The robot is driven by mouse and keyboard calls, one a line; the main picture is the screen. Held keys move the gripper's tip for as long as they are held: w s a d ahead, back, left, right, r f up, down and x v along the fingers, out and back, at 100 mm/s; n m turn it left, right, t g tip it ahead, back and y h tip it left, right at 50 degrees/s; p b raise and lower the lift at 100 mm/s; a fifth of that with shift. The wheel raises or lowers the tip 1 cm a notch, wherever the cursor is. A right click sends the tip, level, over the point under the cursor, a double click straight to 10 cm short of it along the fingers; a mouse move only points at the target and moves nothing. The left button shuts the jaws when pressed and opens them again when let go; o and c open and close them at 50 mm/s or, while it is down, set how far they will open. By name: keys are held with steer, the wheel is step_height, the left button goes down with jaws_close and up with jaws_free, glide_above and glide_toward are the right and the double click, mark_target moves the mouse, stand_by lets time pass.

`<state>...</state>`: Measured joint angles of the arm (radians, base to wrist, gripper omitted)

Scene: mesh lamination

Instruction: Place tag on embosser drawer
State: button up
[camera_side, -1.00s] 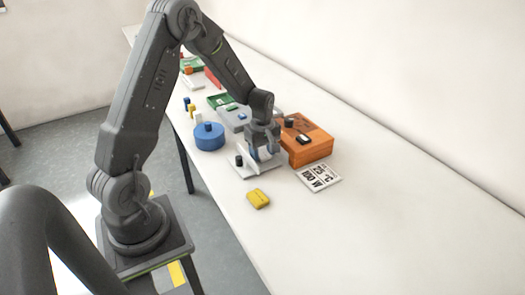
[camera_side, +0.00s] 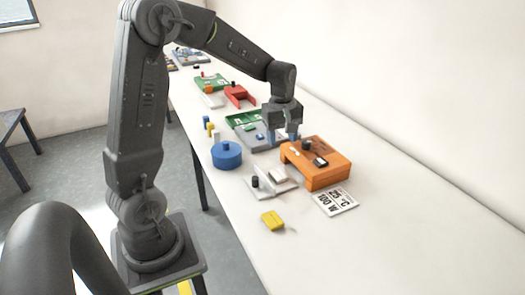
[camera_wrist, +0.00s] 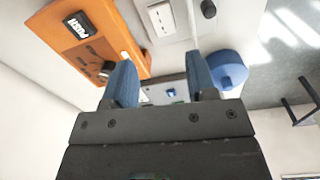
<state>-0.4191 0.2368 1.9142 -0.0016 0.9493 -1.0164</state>
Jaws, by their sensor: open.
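My gripper (camera_side: 284,135) is open, its two blue fingers hanging over the grey tray (camera_side: 250,136) just left of the orange box. In the wrist view my gripper (camera_wrist: 162,78) shows apart fingers with nothing held. Between them small green and blue pieces (camera_wrist: 170,92) lie on the grey tray; I cannot tell whether one is the tag. The orange box (camera_side: 322,176) has a black knob and a button; its push button (camera_wrist: 77,24) reads in the wrist view. A white plate device (camera_side: 262,190) with a black knob and white block stands nearer. Which device is the embosser is unclear.
A blue cylinder (camera_side: 227,157) stands left of the white device. Red (camera_side: 239,95) and green (camera_side: 212,82) fixtures stand farther back. The table's near right is clear.

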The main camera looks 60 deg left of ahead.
steer(key=s+d+r+m+t, duration=0.2)
steer(key=s+d+r+m, duration=0.2)
steer(key=s+d+m, duration=0.4)
steer(key=s+d+r+m+t, duration=0.3)
steer(key=s+d+r+m, duration=0.2)
steer(key=s+d+m, duration=0.3)
steer(key=shift+s+d, duration=0.2)
steer(key=shift+s, duration=0.6)
